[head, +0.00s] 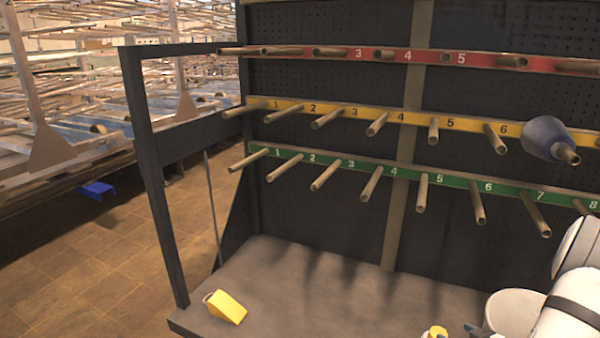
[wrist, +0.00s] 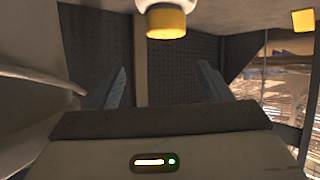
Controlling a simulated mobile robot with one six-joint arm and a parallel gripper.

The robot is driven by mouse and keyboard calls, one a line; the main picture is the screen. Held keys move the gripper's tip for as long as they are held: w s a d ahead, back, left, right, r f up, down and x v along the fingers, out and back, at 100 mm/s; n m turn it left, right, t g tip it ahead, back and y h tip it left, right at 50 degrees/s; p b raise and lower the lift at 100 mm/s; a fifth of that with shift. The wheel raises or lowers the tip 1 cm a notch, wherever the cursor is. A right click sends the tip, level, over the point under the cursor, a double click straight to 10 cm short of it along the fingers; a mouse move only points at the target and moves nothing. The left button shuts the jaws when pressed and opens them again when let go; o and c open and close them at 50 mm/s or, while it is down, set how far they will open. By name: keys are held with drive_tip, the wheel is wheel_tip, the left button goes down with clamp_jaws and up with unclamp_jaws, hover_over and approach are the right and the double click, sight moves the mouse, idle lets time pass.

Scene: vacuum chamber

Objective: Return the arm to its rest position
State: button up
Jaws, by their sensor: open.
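My gripper (wrist: 161,72) shows in the wrist view with its two grey-blue fingers spread apart and nothing between them. In the head view my white arm fills the lower right corner, and the gripper end is mostly cut off by the bottom edge. A white and yellow object (wrist: 166,22) shows at the top of the wrist view, beyond the fingers and apart from them. It also shows at the bottom edge of the head view (head: 436,333), on or above the grey tabletop (head: 300,275).
A dark rack panel with red (head: 385,55), yellow (head: 385,117) and green (head: 380,168) numbered rails carries protruding pegs. A blue-grey cone-shaped part (head: 545,137) sits on a yellow-rail peg. A yellow wedge-shaped object (head: 226,307) lies at the table's left; its middle is clear.

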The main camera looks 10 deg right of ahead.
drive_tip(key=w+a+r+g+h+p, duration=0.2)
drive_tip(key=w+r+p, duration=0.15)
drive_tip(key=r, duration=0.55)
drive_tip(key=w+a+r+g+h+p, duration=0.15)
drive_tip(key=r+p, duration=0.25)
drive_tip(key=r, duration=0.5)
drive_tip(key=s+a+r+m+g+h+p, duration=0.1)
drive_tip(key=a+r+p, duration=0.25)
drive_tip(key=r, duration=0.25)
drive_tip(key=s+a+r+g+p, duration=0.1)
drive_tip(key=a+r+p, duration=0.1)
drive_tip(key=a+r, duration=0.4)
drive_tip(key=s+a+r+m+g+y+p, duration=0.1)
drive_tip(key=s+a+r+g+y+p, duration=0.2)
drive_tip(key=s+a+r+p, duration=0.7)
drive_tip(key=s+a+r+g, duration=0.1)
drive_tip(key=s+a+r, duration=0.6)
drive_tip(key=a, duration=0.3)
drive_tip(key=shift+s+a+r, duration=0.15)
drive_tip(key=shift+r, duration=0.25)
